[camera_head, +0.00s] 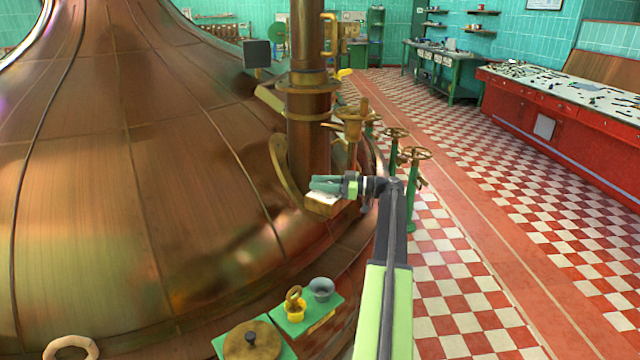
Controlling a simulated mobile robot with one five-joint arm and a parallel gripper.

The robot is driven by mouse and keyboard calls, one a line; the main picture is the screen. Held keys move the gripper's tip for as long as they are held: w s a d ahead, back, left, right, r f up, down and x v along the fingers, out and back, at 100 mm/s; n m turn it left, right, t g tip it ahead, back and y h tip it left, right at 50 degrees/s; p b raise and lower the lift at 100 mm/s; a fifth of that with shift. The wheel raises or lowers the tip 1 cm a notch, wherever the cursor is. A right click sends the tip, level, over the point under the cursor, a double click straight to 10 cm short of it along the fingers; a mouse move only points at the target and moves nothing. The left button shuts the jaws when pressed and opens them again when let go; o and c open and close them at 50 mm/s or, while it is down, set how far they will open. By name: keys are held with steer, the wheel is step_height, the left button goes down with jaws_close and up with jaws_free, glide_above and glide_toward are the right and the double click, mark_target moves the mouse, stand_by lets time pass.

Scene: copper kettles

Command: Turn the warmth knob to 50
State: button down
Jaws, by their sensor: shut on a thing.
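My gripper (318,185) reaches left from the end of my arm, in the middle of the view. Its grey-green jaws are shut at the top of a small brass box (326,209) with a pale upper face. The box sits on the copper kettle (130,200), at the foot of the brown pipe. The jaws hide what they hold; it appears to be the warmth knob on this box. Its pointer and any scale marks cannot be read from here.
The brown pipe (308,140) stands just behind my gripper. Valve handwheels (415,153) stand to the right. A red console (560,110) lies beyond the clear checkered floor.

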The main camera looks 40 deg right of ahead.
steer(key=c, duration=1)
jaws_free()
steer(key=shift+s, duration=0.1)
steer(key=v, duration=1.7)
steer(key=shift+s, duration=0.15)
steer(key=shift+d, duration=0.1)
